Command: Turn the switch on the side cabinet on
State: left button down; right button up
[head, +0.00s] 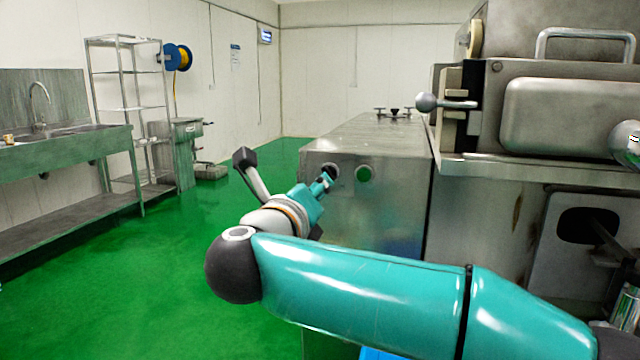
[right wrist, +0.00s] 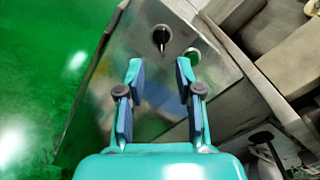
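The side cabinet (head: 392,215) is a steel box in the middle of the head view. A dark rotary switch with a pale ring (right wrist: 160,37) sits on its front face, to the left of a green button (head: 364,174). The button also shows in the right wrist view (right wrist: 192,55). My right gripper (head: 326,180) is in front of the switch and partly hides it in the head view. In the right wrist view my right gripper (right wrist: 160,72) is open and empty, its two fingers apart, with the switch just beyond and between the tips. My left gripper is not in view.
A large steel machine (head: 560,110) with a ball-ended lever (head: 428,103) stands right of the cabinet. A sink bench (head: 70,150) and a wire shelf (head: 128,110) stand along the left wall. The green floor (head: 120,270) at left is clear.

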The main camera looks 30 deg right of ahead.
jog(key=shift+v, duration=2.1)
